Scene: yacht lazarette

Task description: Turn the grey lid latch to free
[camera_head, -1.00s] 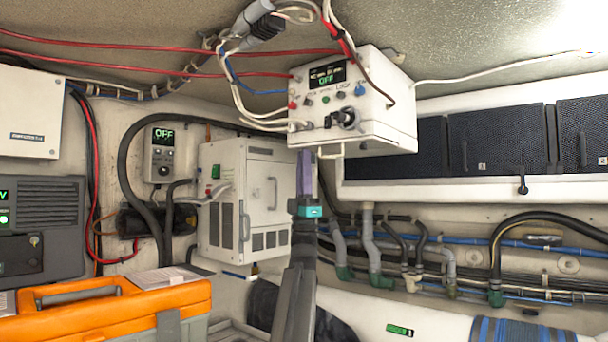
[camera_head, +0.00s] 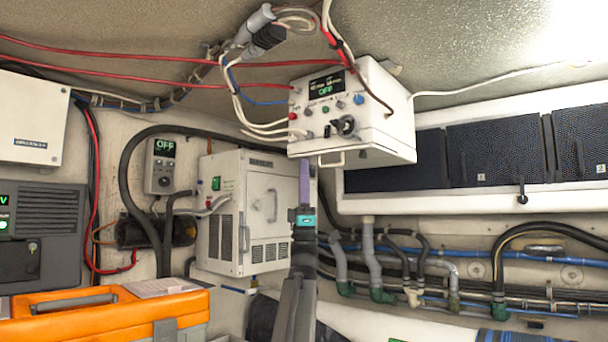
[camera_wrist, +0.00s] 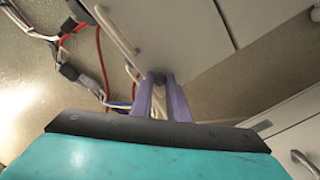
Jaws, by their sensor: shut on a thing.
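My gripper (camera_head: 305,163) reaches up from below to the box's lower left edge. In the wrist view its two purple fingers (camera_wrist: 160,82) are closed on a small dark grey knob-like part, which I take for the lid latch (camera_wrist: 157,77), at the box's face. The fingers cover most of it, so its turn position cannot be told. In the head view the latch is hidden behind the fingertips.
Cables (camera_head: 245,85) run close to the left of the white box. A white cabinet (camera_head: 245,215) stands behind my arm at left. An orange toolbox (camera_head: 100,318) sits at lower left. A shelf with dark mesh panels (camera_head: 485,153) is at right, above pipes (camera_head: 375,270).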

